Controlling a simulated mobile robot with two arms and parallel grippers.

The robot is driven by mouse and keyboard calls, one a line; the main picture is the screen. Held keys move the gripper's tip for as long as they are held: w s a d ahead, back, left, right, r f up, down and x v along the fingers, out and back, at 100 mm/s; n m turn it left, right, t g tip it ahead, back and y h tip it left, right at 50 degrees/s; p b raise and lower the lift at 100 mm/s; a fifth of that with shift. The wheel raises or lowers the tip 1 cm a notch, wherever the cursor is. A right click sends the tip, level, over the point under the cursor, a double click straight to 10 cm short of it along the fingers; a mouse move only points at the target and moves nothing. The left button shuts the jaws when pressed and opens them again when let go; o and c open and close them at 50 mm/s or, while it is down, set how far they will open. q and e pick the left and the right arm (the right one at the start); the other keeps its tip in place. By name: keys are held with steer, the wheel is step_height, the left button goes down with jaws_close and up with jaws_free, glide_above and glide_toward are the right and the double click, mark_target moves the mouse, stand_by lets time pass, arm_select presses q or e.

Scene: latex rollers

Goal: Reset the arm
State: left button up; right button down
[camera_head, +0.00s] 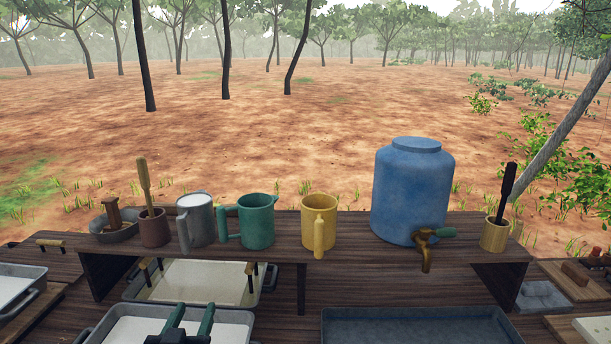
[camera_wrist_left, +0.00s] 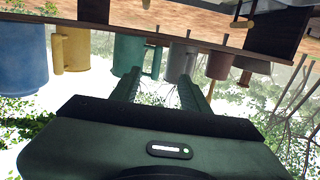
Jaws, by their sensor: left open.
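My left gripper (camera_head: 195,311) is at the bottom of the head view, over the front white-filled tray (camera_head: 130,330). Its two dark green fingers are spread apart with nothing between them, and they point toward the raised shelf (camera_head: 340,247). In the left wrist view, which is upside down, the open fingers (camera_wrist_left: 161,82) show with the mugs beyond them. The fingers appear apart from the mugs and shelf. My right gripper is in neither view.
On the shelf stand a grey mug (camera_head: 200,222), a green mug (camera_head: 257,224), a yellow mug (camera_head: 320,210) and a blue water barrel (camera_head: 410,190) with a tap. Another white-filled tray (camera_head: 200,283) sits under the shelf. An empty-looking grey tray (camera_head: 420,329) lies at front right.

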arm_select(q)
steer(key=s+f+m+g, duration=0.1)
steer(key=s+f+g, duration=0.6)
steer(key=s+f, duration=0.6)
steer(key=s+d+f+m+g+h, duration=0.1)
steer(key=s+f+g, duration=0.3)
steer(key=s, duration=0.5)
steer(key=s+d+f+m+g, duration=0.1)
steer(key=s+f+g, duration=0.3)
steer(key=s, duration=0.5)
step_height(320, 180, down, 26)
steer(key=s, duration=0.1)
steer(key=s+a+f+g, duration=0.1)
steer(key=s+a+f, duration=0.2)
steer(key=s+f, duration=1.4)
steer(key=shift+s+a, duration=0.2)
